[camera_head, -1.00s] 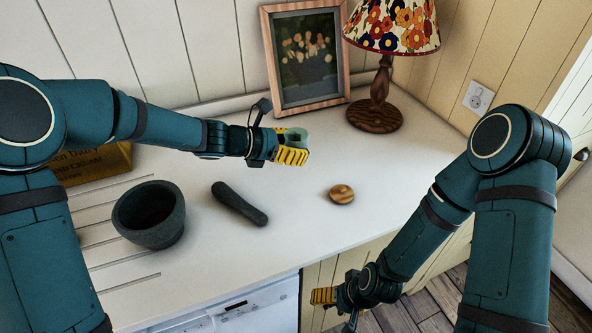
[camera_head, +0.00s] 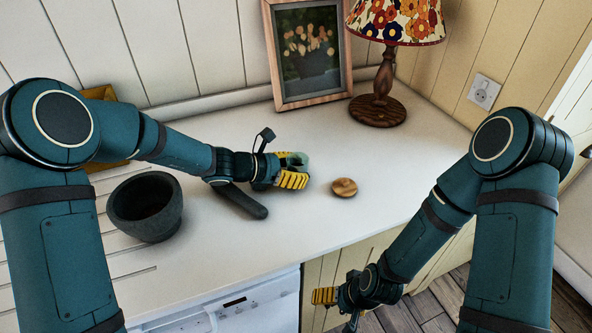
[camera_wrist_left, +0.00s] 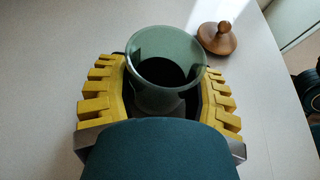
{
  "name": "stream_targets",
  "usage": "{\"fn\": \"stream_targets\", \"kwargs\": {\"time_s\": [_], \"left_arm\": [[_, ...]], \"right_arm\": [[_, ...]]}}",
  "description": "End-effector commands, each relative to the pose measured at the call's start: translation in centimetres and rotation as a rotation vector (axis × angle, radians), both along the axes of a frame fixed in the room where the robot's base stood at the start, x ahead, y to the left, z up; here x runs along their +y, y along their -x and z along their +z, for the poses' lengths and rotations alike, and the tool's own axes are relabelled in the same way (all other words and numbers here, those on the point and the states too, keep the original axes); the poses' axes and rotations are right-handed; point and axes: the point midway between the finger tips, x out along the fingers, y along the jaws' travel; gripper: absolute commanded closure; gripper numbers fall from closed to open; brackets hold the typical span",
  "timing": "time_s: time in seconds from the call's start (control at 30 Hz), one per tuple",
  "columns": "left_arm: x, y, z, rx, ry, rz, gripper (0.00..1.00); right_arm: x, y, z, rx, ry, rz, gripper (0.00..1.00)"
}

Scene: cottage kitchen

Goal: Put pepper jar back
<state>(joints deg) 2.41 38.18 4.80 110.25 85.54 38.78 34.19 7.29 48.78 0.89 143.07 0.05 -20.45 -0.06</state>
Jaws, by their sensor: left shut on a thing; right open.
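The pepper jar (camera_wrist_left: 165,98) is a greenish glass jar with an open top and dark contents low inside. In the left wrist view it stands between the yellow fingers of my left gripper (camera_wrist_left: 166,95), which is shut on it. In the head view the jar (camera_head: 299,160) shows only in part behind the fingers of my left gripper (camera_head: 292,172), low over the white counter. I cannot tell whether it touches the counter. A round wooden lid with a knob (camera_head: 344,187) lies on the counter to the right of the jar; it also shows in the left wrist view (camera_wrist_left: 217,38). My right gripper (camera_head: 325,296) is open and empty, below the counter's front edge.
A dark stone mortar (camera_head: 146,212) stands at the left, and its pestle (camera_head: 243,202) lies partly under my left arm. A framed picture (camera_head: 309,100) and a lamp (camera_head: 378,108) stand at the back. The counter right of the lid (camera_head: 400,160) is clear.

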Motion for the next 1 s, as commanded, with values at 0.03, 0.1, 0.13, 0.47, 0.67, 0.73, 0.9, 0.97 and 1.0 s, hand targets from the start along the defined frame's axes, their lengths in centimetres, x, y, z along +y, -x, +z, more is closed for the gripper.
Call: {"fn": "stream_targets", "kwargs": {"time_s": [0.03,0.1,0.13,0.47,0.67,0.73,0.9,0.97,1.0], "left_arm": [[0.0,0.0,0.1,-0.001,0.001,0.0,0.84],[0.0,0.0,-0.1,0.0,0.001,0.0,0.84],[0.0,0.0,-0.2,0.0,0.001,0.0,0.84],[0.0,0.0,-0.2,0.0,0.0,-0.001,0.13],[0.0,0.0,0.2,0.0,0.0,-0.001,0.13],[0.7,0.2,0.5,0.0,-0.001,0.002,0.13],[3.5,1.3,1.8,-0.001,-0.002,0.004,0.13],[4.6,1.8,2.4,-0.002,-0.001,0.003,0.13],[5.3,2.1,2.7,-0.002,-0.001,0.003,0.13]], "right_arm": [[0.0,0.0,0.0,0.0,0.0,0.0,0.09],[0.0,0.0,-0.1,0.0,0.0,0.0,0.09],[0.0,0.0,-0.2,-0.001,0.0,0.0,0.09],[0.0,0.0,-0.2,-0.001,0.0,0.0,0.09],[0.0,0.0,0.2,0.0,0.0,0.0,0.09],[0.0,0.1,0.3,0.001,0.0,0.0,0.09],[0.0,0.2,1.0,0.004,-0.001,0.0,0.09],[0.0,0.2,1.3,0.006,-0.001,0.001,0.09],[0.0,0.3,1.5,0.007,-0.001,0.002,0.09]]}}
